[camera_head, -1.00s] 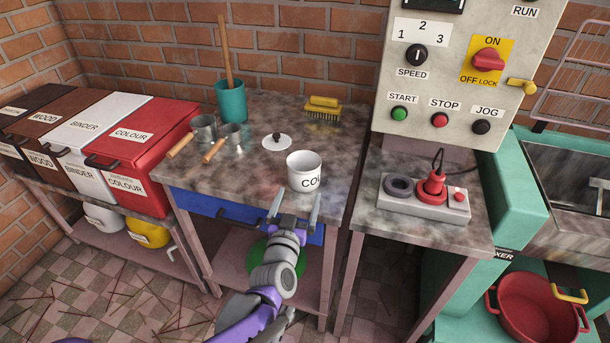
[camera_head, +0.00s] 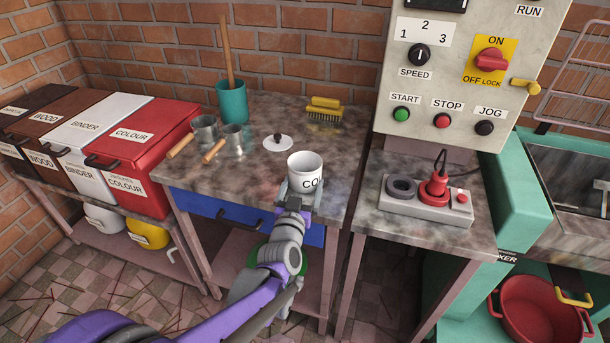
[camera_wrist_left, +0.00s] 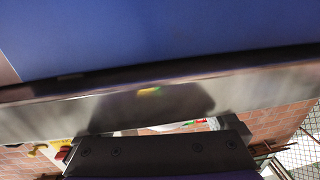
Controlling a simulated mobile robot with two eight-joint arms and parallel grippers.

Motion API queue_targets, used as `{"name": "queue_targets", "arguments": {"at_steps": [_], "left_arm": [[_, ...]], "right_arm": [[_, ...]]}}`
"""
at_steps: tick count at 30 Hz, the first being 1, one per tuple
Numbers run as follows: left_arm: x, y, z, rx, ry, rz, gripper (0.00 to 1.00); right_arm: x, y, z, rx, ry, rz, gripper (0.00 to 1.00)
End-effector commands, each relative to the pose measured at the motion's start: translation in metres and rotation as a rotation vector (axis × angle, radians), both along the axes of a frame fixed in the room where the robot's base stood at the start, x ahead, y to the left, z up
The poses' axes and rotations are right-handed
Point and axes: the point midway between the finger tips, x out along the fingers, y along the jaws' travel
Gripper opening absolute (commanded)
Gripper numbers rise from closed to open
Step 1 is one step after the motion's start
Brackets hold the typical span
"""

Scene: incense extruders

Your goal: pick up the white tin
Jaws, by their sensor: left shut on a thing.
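The white tin (camera_head: 305,168) stands upright and open-topped near the front edge of the stone-topped bench, with the letters "CO" showing on its side. My left gripper (camera_head: 301,190) reaches in from the front and is shut on the tin, one finger at each side of its lower part. Whether the tin's base is clear of the bench top I cannot tell. The left wrist view is mostly filled by the blue drawer front (camera_wrist_left: 150,35) and the bench edge, and I cannot make out the tin there. My right gripper is not in view.
A white lid with a dark knob (camera_head: 278,142) lies behind the tin. Two metal scoops (camera_head: 234,137), a teal pot (camera_head: 232,102) and a yellow brush (camera_head: 324,109) stand farther back. A socket box (camera_head: 428,203) sits on the right-hand bench.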

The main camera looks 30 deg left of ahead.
Motion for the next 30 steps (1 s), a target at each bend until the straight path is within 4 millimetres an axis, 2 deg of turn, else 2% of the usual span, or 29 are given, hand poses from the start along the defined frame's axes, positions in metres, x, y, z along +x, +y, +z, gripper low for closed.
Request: {"name": "queue_targets", "arguments": {"at_steps": [1, 3, 11, 14, 24, 30], "left_arm": [[0.0, 0.0, 0.0, 0.0, 0.0, 0.0, 0.37], [0.0, 0.0, 0.0, 0.0, 0.001, 0.0, 0.24], [0.0, 0.0, 0.003, 0.0, 0.0, 0.0, 0.23], [-0.001, 0.0, 0.014, 0.0, -0.001, 0.0, 0.23], [-0.001, 0.0, 0.082, 0.0, -0.002, 0.001, 0.23], [-0.001, 0.0, 0.099, -0.001, -0.001, 0.001, 0.23]], "right_arm": [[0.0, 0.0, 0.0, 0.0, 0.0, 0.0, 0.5], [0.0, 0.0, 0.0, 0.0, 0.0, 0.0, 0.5], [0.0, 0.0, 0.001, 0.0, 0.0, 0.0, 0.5], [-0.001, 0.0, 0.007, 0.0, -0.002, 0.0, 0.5], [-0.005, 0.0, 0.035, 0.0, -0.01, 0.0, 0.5], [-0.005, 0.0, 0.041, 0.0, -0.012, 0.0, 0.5]]}}
